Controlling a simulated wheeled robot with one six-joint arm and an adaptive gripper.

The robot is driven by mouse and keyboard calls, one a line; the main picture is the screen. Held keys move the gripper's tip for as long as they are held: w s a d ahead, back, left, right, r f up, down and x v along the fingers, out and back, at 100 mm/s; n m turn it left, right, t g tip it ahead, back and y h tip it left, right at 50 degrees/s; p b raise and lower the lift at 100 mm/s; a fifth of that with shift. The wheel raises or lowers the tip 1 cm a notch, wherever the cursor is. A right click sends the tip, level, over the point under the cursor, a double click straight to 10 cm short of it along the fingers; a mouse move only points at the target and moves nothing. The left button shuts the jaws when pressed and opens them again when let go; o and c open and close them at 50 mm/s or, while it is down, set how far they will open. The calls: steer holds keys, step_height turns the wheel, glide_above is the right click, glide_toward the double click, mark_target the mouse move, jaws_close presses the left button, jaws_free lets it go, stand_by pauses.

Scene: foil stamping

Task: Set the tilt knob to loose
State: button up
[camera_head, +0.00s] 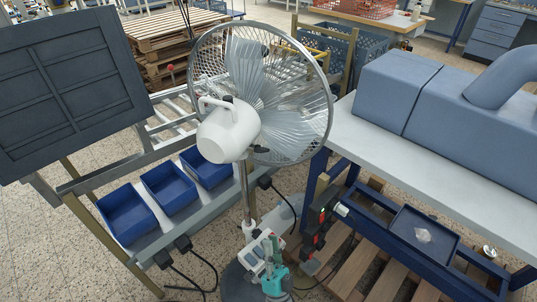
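A white pedestal fan (224,134) stands in the middle, with a round wire cage (332,100) facing back and right. A small dark knob (261,149) shows at the right of its white motor housing, near the top of the pole, and looks like the tilt knob. It is too small to tell whether it is loose or tight. The metal pole (247,195) runs down to a white control box (259,252) with buttons.
Blue bins (127,217) on a rack stand left, beside a dark panel (65,85). A white-topped bench (440,165) with a blue-grey machine (455,95) stands right. A teal object (274,284) is low in front of the pole. Black cables hang at both sides.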

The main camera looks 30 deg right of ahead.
steer(key=s+n+g+y, duration=0.7)
steer(key=s+n+g, duration=0.2)
steer(key=s, duration=1.3)
steer(key=m+g+y, duration=0.4)
steer(key=m+y, duration=0.8)
steer(key=m, duration=0.2)
glide_toward(265, 151)
steer(key=x, duration=0.8)
steer(key=shift+w+a, duration=0.2)
steer(key=shift+w, duration=0.1)
